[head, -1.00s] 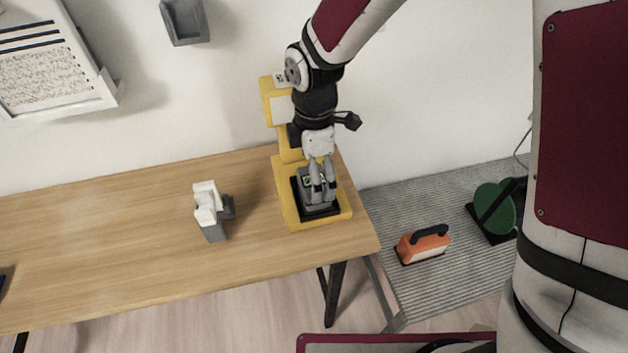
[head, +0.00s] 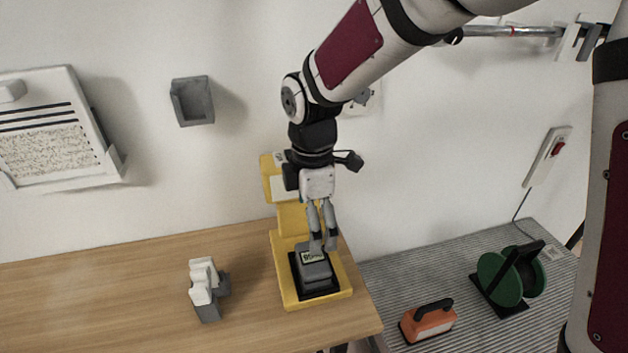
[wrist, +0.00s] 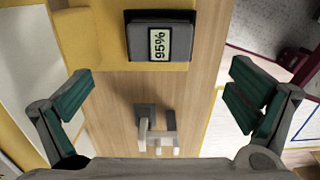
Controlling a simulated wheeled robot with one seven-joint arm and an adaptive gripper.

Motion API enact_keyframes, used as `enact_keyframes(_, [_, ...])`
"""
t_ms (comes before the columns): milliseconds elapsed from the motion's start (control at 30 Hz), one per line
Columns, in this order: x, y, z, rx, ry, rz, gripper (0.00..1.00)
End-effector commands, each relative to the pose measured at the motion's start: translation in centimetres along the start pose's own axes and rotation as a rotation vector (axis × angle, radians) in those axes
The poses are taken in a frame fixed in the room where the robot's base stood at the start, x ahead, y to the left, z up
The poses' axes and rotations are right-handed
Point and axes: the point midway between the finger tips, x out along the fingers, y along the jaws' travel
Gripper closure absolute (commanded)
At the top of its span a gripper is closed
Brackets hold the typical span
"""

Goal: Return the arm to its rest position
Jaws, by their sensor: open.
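My gripper (head: 323,236) hangs from the arm above the yellow stand (head: 343,285) at the right end of the wooden table. Its fingers point down and hold nothing. In the wrist view my gripper (wrist: 165,105) shows its two green-padded fingers wide apart. A grey block with a display (head: 315,268) sits in the black tray of the yellow stand, just below the fingertips. The same grey block (wrist: 138,42) shows in the wrist view, and its display reads 95%. The fingers look clear of it.
A white and grey device (head: 204,290) stands on the wooden table (head: 120,290), left of the stand. A grey wall holder (head: 192,101) and a white panel (head: 50,130) hang behind.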

Motion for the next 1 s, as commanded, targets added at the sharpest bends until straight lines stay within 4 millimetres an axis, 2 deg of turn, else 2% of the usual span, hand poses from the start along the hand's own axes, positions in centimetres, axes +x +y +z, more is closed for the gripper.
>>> enact_keyframes(167, [-0.8,-0.4,0.6,0.036,-0.006,0.01,0.0])
enact_keyframes(267, [-2.7,-1.5,2.0,0.134,-0.017,0.033,0.0])
enact_keyframes(367, [-5.6,-3.5,4.2,0.302,-0.03,0.073,0.0])
enact_keyframes(500, [-9.6,-7.4,7.2,0.581,-0.033,0.134,0.0])
enact_keyframes(700, [-13.8,-13.6,10.5,0.981,0.003,0.22,0.0])
enact_keyframes(900, [-16.4,-20.0,12.5,1.374,0.087,0.293,0.0])
enact_keyframes(1000, [-16.9,-22.9,13.0,1.547,0.139,0.318,0.0])
